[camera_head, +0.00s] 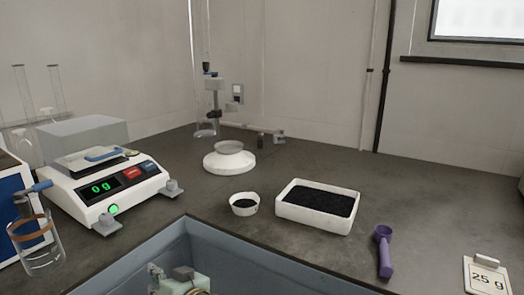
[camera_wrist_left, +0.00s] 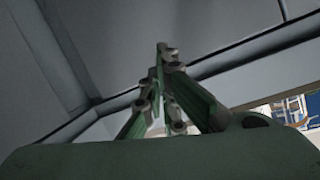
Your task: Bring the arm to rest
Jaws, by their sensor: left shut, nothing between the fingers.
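My left gripper (camera_head: 172,273) shows at the bottom edge of the head view, low in front of the bench and over the grey-blue recess. In the left wrist view its fingers (camera_wrist_left: 164,55) are together, with nothing between them. Grey panels fill most of the background there. The gripper is apart from everything on the bench. My right gripper is in neither view.
On the dark bench (camera_head: 430,205) stand a balance (camera_head: 128,188) reading 0 g, a beaker (camera_head: 40,262), a small cup (camera_head: 244,210), a tray of black grains (camera_head: 288,213), a purple scoop (camera_head: 385,262) and a 25 g card (camera_head: 478,283). The recess (camera_head: 232,246) is clear around my gripper.

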